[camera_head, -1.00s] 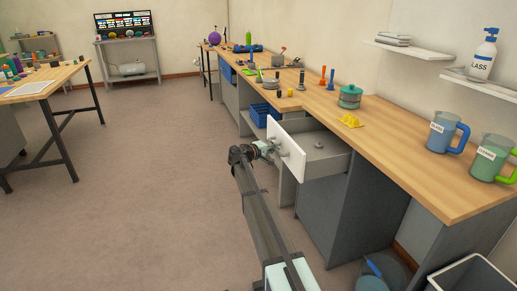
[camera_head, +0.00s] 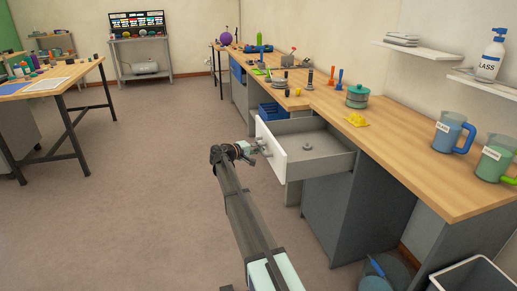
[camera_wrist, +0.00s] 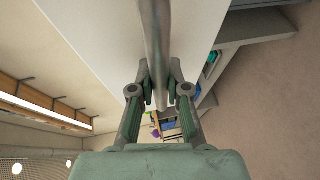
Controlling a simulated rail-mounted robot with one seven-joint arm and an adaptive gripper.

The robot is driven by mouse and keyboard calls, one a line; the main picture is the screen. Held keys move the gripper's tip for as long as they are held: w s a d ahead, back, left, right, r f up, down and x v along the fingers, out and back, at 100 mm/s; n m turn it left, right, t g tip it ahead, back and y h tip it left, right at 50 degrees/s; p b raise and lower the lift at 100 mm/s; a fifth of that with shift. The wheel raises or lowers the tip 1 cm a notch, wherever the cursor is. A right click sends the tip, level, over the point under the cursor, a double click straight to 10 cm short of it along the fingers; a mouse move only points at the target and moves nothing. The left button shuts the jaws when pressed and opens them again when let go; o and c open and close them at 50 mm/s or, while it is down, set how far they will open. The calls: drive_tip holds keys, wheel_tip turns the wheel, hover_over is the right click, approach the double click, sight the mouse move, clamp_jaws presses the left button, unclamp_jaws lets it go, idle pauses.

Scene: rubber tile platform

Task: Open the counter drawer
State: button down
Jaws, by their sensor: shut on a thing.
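The counter drawer (camera_head: 308,135) is pulled out from under the wooden counter, with its white front (camera_head: 270,150) standing well clear of the counter's edge. Its grey inside is in view, with a small round grey object (camera_head: 308,146) on its floor. My gripper (camera_head: 262,147) is at the outer face of the white front. In the wrist view my gripper (camera_wrist: 160,95) is shut on the bar handle (camera_wrist: 156,40), which runs between its fingers beside the white front (camera_wrist: 100,35).
The wooden counter (camera_head: 420,160) carries a teal pot (camera_head: 357,96), a yellow object (camera_head: 356,119) and jugs (camera_head: 450,130). A blue crate (camera_head: 272,112) sits beyond the drawer. The floor (camera_head: 150,190) to the left is clear up to another table (camera_head: 55,88).

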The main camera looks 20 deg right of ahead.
drive_tip(key=c, duration=1.1)
unclamp_jaws()
drive_tip(key=shift+c, duration=0.2)
drive_tip(key=v, duration=1.2)
